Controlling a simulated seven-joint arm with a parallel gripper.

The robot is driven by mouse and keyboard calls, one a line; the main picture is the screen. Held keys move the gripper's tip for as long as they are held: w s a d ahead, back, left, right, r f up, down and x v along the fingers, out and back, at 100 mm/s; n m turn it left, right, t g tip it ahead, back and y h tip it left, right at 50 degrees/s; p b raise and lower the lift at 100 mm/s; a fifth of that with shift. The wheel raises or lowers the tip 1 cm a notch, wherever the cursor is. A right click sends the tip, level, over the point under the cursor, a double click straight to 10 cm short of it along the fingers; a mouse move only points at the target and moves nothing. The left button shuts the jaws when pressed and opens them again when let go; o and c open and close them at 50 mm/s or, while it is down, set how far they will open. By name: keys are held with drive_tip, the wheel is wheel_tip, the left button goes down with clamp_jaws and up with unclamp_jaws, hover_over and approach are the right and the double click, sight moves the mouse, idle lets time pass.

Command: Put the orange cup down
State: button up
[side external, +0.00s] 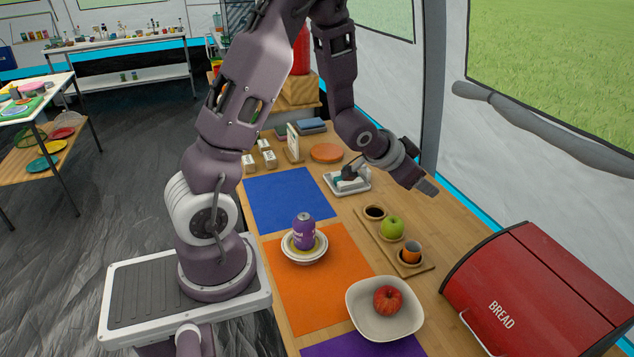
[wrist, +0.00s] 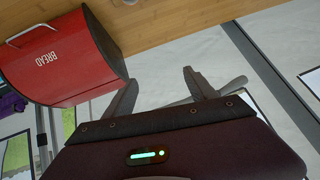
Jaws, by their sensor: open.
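The orange cup (side external: 411,251) stands upright in the near end of a wooden tray (side external: 427,268) on the table. A green apple (side external: 392,228) sits in the middle of the same tray, and a dark round cup or hollow (side external: 375,212) is at its far end. My gripper (side external: 428,188) is above the table's right side, up and behind the tray, apart from the cup. In the wrist view my gripper (wrist: 158,84) is open with nothing between its fingers. The orange cup is not seen in the wrist view.
A red bread box (side external: 540,290) stands right of the tray; it also shows in the wrist view (wrist: 65,62). A white bowl (side external: 365,318) holds a red apple (side external: 389,300). A purple can (side external: 303,232) stands on stacked bowls (side external: 304,255). The blue mat (side external: 290,200) is clear.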

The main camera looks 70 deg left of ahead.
drive_tip(key=s+d+r+g, duration=0.1)
drive_tip(key=s+d+r, duration=0.4)
drive_tip(key=s+r, duration=0.45)
drive_tip(key=s+d+r+g+h, duration=0.1)
drive_tip(key=s+d+r, duration=0.1)
drive_tip(key=s, duration=0.7)
drive_tip(key=s+d+r+g+h, duration=0.1)
drive_tip(key=s+d, duration=0.4)
drive_tip(key=s, duration=0.5)
drive_tip(key=shift+d+r+g, duration=0.2)
drive_tip(key=shift+r+g, duration=0.3)
drive_tip(key=shift+r, duration=0.35)
